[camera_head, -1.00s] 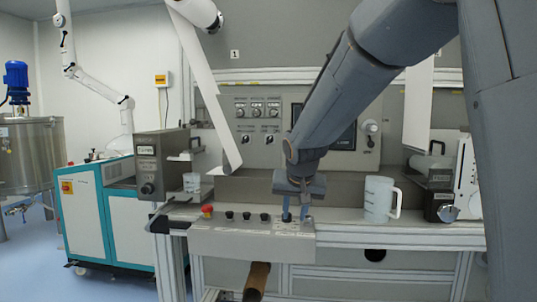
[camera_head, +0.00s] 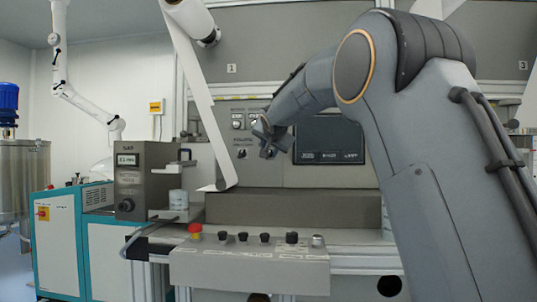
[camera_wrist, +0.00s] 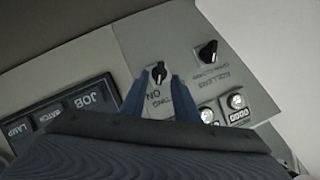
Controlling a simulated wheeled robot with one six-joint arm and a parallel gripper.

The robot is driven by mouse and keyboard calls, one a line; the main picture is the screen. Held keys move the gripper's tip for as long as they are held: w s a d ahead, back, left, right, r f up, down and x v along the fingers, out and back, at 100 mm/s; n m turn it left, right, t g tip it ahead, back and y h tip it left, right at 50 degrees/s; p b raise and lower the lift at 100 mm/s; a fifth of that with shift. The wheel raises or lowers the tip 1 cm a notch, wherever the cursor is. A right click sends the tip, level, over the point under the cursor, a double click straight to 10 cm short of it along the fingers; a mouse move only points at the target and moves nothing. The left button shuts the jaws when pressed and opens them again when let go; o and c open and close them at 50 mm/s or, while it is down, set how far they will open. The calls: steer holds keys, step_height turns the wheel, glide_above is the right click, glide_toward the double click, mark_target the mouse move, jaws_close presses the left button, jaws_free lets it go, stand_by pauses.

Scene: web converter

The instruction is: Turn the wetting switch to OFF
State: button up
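The wetting switch (camera_wrist: 158,73) is a small black knob on the grey panel in the wrist view. Part of its label, ending in "TING", and the word "ON" show beside it, upside down. The two blue fingers of my gripper (camera_wrist: 157,82) are apart, one on each side of the knob; I cannot tell whether they touch it. In the head view my gripper (camera_head: 268,150) is up against the panel and hides this switch.
A second black knob, the rollers switch (camera_wrist: 207,53), sits beside it, with round metal switches (camera_wrist: 236,101) nearby. A display (camera_head: 330,140) is right of my gripper. A lower console (camera_head: 250,265) carries a red button (camera_head: 195,230) and several black knobs.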

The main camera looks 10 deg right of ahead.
steer(key=shift+x, duration=1.85)
steer(key=c, duration=0.7)
steer(key=n+h, duration=0.1)
steer(key=n, duration=0.1)
steer(key=n+g+h+b, duration=0.1)
steer(key=n+h, duration=0.1)
steer(key=n, duration=0.1)
steer(key=n+g+h+b, duration=0.1)
steer(key=n+h, duration=0.1)
steer(key=shift+a+n, duration=0.35)
steer(key=shift+n, duration=0.05)
steer(key=shift+h, duration=0.3)
